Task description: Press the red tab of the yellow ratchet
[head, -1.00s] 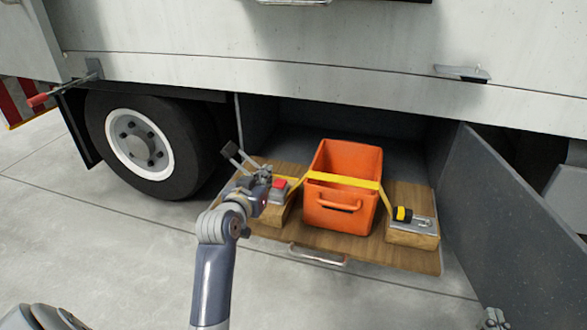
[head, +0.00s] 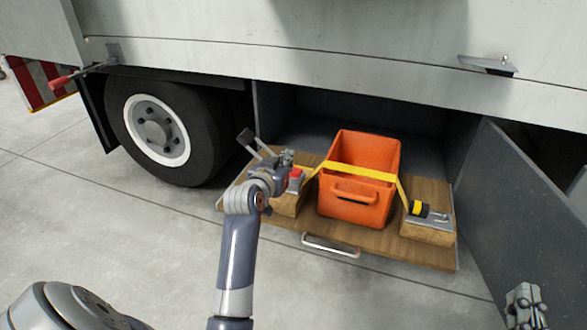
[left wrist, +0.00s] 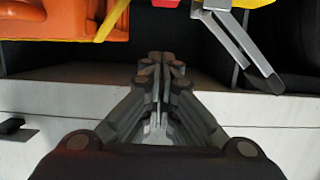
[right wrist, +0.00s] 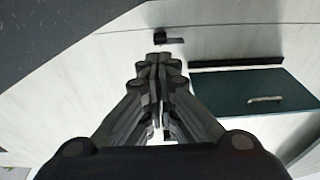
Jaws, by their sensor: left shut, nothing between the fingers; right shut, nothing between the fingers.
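The ratchet's red tab (head: 296,174) shows just right of my left gripper (head: 285,158) in the head view. The arm hides much of the ratchet body. A grey lever (head: 266,146) with a black end sticks up behind the gripper. In the left wrist view the red tab (left wrist: 166,3) and the yellow ratchet body (left wrist: 238,3) are cut by the top edge. My left gripper is shut and empty; I cannot tell whether it touches the ratchet. My right gripper (head: 525,292) is shut and empty at the lower right, away from the ratchet.
An orange crate (head: 345,207) stands on a wooden pull-out board (head: 350,240), with a yellow strap (head: 362,172) across it. A yellow and black strap end (head: 420,209) sits on the right block.

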